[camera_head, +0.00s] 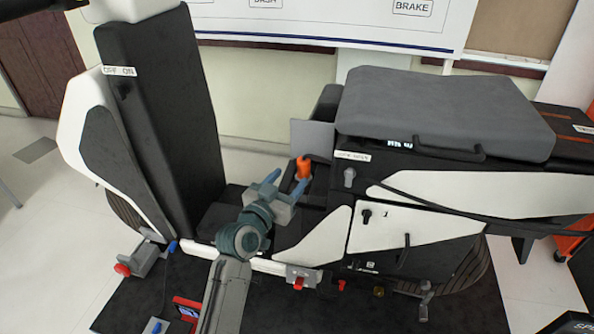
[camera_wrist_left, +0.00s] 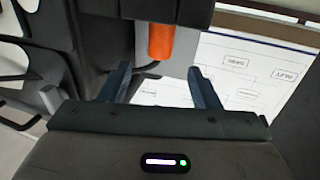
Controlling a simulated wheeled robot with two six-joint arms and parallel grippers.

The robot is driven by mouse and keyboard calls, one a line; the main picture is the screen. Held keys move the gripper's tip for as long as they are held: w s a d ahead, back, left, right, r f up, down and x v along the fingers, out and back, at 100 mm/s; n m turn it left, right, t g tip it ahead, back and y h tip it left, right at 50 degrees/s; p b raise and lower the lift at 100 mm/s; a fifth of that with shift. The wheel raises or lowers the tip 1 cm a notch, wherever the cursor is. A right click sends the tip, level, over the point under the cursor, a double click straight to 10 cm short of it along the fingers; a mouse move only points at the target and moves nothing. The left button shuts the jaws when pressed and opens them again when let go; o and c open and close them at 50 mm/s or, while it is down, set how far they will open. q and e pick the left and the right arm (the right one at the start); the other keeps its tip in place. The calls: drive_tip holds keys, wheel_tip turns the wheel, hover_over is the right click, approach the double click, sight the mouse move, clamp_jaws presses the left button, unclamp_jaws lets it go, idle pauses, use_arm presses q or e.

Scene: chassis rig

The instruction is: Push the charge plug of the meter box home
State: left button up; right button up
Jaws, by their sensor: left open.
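An orange cylindrical plug (camera_head: 303,167) stands up at the dark opening in the middle of the scooter-like chassis, beside a raised grey panel (camera_head: 310,138); I take this to be the meter box's charge plug. In the left wrist view the plug (camera_wrist_left: 160,42) adjoins a dark block (camera_wrist_left: 165,10). My left gripper (camera_head: 287,178) is open, its blue-grey fingers at the plug. In the left wrist view the fingertips (camera_wrist_left: 160,74) point toward it, one to each side, with nothing gripped. How deep the plug sits is hidden. My right gripper is not in view.
A grey padded seat (camera_head: 445,112) rises to the right, and a tall dark front column (camera_head: 165,110) stands to the left. A white side panel with a knob (camera_head: 410,228) lies below the seat. A red-handled clamp (camera_head: 300,277) sits at the lower edge.

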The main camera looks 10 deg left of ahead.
use_arm(q)
drive_tip(key=shift+v, duration=1.6)
